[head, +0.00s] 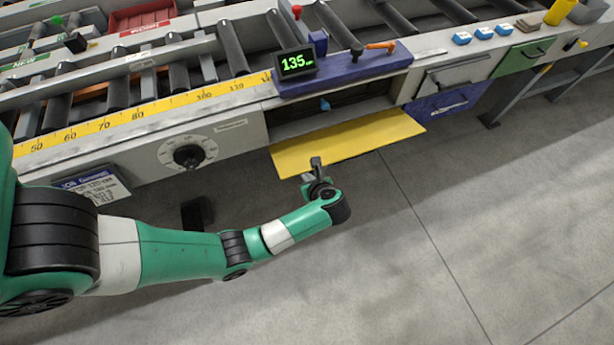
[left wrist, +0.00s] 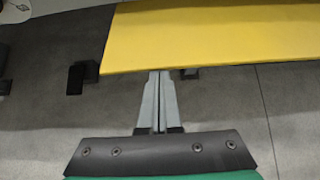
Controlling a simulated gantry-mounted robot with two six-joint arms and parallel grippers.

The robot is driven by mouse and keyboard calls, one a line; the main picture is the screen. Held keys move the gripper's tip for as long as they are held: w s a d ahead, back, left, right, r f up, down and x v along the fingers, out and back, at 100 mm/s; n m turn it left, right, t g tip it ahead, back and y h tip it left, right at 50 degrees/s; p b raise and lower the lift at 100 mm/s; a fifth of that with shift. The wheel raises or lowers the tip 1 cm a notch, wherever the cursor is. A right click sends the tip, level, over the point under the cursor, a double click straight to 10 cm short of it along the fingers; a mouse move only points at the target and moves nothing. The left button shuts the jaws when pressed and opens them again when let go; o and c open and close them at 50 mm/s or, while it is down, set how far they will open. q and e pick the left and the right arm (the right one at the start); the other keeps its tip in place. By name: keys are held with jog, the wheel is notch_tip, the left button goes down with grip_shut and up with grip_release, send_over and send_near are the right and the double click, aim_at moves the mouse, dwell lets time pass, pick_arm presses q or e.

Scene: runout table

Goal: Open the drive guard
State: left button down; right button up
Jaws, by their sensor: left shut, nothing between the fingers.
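The drive guard is a yellow panel (head: 350,143) on the front of the runout table, below the display. It is swung down and outward, and a dark opening (head: 350,111) shows above it. The panel also fills the upper right of the left wrist view (left wrist: 215,38). My left gripper (head: 316,163) is shut and empty at the panel's front edge. In the left wrist view its fingers (left wrist: 158,78) lie together with their tips at the near edge of the panel; I cannot tell whether they touch it. My right gripper is in neither view.
A dial (head: 188,156) is on the table front to the left of the opening. A job sign (head: 92,186) hangs at the left.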

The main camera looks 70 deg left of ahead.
pick_arm(q)
jog(key=shift+f, duration=0.1)
notch_tip(320, 180, down, 4)
jog(key=f+b, duration=0.1)
jog(key=b, duration=0.3)
jog(key=a+r+p+v, duration=0.1)
jog(key=p+v, duration=0.5)
jog(key=v, duration=0.5)
jog(key=shift+r, duration=0.4)
